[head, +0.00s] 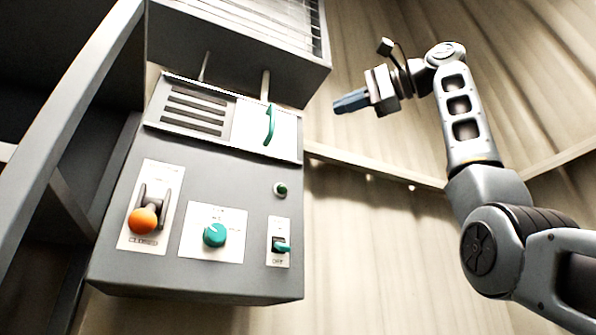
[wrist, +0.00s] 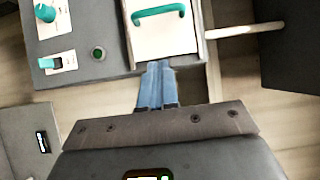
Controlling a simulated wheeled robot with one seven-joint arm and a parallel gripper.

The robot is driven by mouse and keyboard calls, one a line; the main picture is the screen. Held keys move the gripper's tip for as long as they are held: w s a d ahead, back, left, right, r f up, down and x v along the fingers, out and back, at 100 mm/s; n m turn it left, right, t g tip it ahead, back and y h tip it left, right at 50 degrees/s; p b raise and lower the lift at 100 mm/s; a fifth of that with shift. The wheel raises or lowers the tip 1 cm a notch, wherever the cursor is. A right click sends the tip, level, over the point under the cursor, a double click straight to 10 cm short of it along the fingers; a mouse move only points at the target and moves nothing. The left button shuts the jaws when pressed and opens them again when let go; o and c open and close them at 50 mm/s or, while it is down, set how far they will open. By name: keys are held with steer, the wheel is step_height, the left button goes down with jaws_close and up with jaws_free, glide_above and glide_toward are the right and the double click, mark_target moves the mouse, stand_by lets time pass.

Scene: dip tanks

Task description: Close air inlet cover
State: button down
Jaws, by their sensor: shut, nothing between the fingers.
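The air inlet cover (head: 250,128) is a white plate with a green bar handle (head: 269,125), at the right end of a framed opening on the grey box's upper face. The dark inlet slots (head: 193,108) to its left are uncovered. In the wrist view the cover (wrist: 165,40) and its green handle (wrist: 158,12) lie beyond my fingertips. My gripper (head: 350,102) is shut and empty, with blue fingers, to the right of the box and apart from the handle. The shut fingers also show in the wrist view (wrist: 157,72), near the frame's edge; contact there cannot be told.
The grey box (head: 185,270) also carries an orange-knobbed lever (head: 143,220), a teal dial (head: 214,235), a teal switch (head: 281,246) and a green button (head: 280,189). A grey cabinet (head: 225,52) hangs above. A grey post (head: 75,110) stands left. Free room lies right of the box.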

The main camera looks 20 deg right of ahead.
steer(key=s+a+p+x, duration=0.1)
steer(key=p+x, duration=0.3)
steer(key=x, duration=0.8)
steer(key=shift+a, duration=0.85)
